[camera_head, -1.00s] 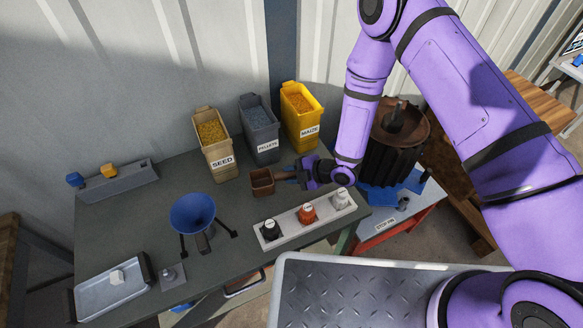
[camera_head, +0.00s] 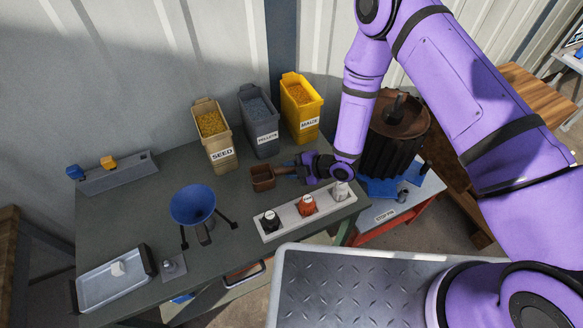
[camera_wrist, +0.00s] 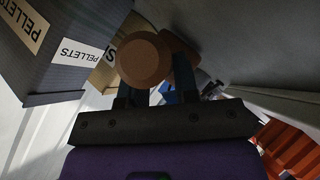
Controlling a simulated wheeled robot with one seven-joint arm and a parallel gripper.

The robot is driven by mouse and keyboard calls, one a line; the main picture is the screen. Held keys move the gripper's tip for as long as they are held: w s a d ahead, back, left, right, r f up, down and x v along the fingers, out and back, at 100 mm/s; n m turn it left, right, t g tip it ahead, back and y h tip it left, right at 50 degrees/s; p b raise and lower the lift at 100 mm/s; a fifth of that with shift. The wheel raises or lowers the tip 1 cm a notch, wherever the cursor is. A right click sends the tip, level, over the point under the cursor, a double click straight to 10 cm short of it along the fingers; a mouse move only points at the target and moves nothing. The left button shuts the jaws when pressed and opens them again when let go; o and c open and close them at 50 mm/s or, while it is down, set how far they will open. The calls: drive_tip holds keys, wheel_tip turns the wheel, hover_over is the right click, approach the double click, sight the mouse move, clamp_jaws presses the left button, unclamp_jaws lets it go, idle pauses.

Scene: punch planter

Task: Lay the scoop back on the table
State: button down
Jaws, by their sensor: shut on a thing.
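The brown scoop (camera_head: 263,178) is at the middle right of the dark table (camera_head: 150,215), in front of the bins. My gripper (camera_head: 292,170) is shut on its handle from the right. The scoop's bowl points left and looks level. In the wrist view the round brown handle end (camera_wrist: 144,60) shows between my fingers (camera_wrist: 147,92). The bowl is mostly hidden there. I cannot tell whether the scoop touches the table top or hangs just above it.
Seed (camera_head: 216,145), pellets (camera_head: 260,125) and maize (camera_head: 300,108) bins stand behind the scoop. A pale strip with several knobs (camera_head: 305,210) lies in front. A blue funnel (camera_head: 193,205) stands left; a metal tray (camera_head: 113,280) is front left. Bare table lies between funnel and scoop.

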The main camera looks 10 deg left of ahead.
drive_tip(key=shift+f, duration=0.4)
drive_tip(key=c, duration=0.8)
unclamp_jaws()
